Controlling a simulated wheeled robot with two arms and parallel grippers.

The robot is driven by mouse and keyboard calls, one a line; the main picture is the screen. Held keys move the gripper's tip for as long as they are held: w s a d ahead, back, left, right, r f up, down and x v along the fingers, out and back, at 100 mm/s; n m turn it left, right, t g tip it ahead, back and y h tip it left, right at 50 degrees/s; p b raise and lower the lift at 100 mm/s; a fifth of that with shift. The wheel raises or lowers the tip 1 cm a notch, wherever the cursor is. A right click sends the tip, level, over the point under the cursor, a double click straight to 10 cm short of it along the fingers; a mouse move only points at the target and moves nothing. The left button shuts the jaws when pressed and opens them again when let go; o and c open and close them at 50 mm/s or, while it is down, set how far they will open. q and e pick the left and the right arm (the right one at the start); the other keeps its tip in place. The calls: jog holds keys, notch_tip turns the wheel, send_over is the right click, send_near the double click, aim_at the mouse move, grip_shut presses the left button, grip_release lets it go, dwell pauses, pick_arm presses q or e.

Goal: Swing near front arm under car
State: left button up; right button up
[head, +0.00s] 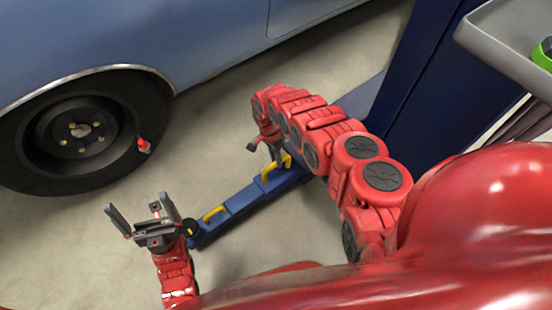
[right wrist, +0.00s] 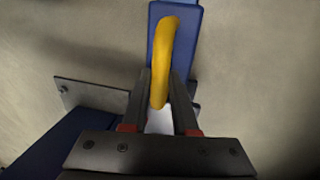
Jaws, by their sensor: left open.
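The blue lift arm (head: 240,202) lies low over the floor beside the car (head: 190,35), running from the lift post toward the lower left. It carries two yellow handles, an outer one (head: 214,213) and an inner one (head: 286,161). My right gripper (head: 266,150) reaches down to the inner handle. In the right wrist view, its fingers (right wrist: 160,90) lie on both sides of the yellow handle (right wrist: 163,60) and look shut on it. My left gripper (head: 143,218) is open and empty, left of the lift arm's outer end, with its fingers pointing up.
The car's front wheel (head: 80,135) stands at the left, with a small red object (head: 144,146) at its right edge. A dark blue lift post (head: 425,80) rises at the right. A grey tray (head: 505,45) is at the upper right. Bare floor (head: 215,125) lies between wheel and lift arm.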

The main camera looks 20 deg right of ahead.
grip_shut()
dwell(1.0)
